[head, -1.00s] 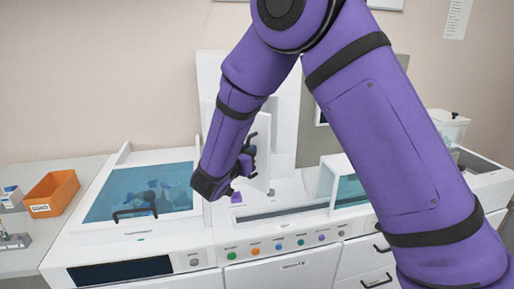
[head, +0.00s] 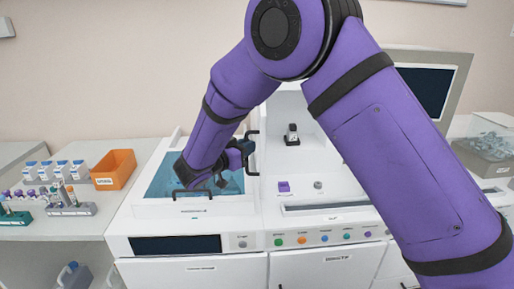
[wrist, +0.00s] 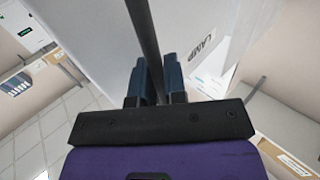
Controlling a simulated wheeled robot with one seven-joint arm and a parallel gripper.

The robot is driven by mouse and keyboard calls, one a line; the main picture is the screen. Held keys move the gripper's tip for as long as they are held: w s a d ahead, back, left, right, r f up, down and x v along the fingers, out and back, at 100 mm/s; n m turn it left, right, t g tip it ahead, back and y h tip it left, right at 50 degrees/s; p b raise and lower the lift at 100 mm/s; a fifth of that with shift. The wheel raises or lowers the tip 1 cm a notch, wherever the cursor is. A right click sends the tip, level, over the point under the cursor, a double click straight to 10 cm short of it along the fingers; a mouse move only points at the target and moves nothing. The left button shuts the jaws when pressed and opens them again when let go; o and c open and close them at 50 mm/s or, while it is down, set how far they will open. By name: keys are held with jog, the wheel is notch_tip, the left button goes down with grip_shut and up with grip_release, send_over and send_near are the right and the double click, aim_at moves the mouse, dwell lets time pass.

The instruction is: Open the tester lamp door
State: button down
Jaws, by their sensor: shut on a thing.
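The white lamp door, marked "LAMP", fills the middle of the wrist view (wrist: 190,28). Its dark bar handle (wrist: 146,40) runs between my two blue-grey fingers (wrist: 158,75), which are shut on it. In the head view the black handle (head: 252,152) stands at the left of the tester's white housing, with my gripper (head: 241,154) beside it. The door stands swung out to the left, nearly edge-on, so its face is hard to see there. The lamp recess shows open, with a small black-and-white part (head: 292,134) inside.
A blue-windowed lid with a handle (head: 193,192) lies below my forearm. A purple block (head: 284,187) sits on the deck in front of the recess. An orange bin (head: 113,169) and tube racks (head: 70,210) stand on the left counter. A monitor (head: 428,88) stands behind my arm.

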jog(key=shift+w+a, duration=0.2)
jog(key=shift+a, duration=0.25)
jog(key=c, duration=1.2)
grip_release()
jog(key=v, duration=1)
jog(key=shift+s+a, duration=0.25)
jog(key=shift+a, duration=0.1)
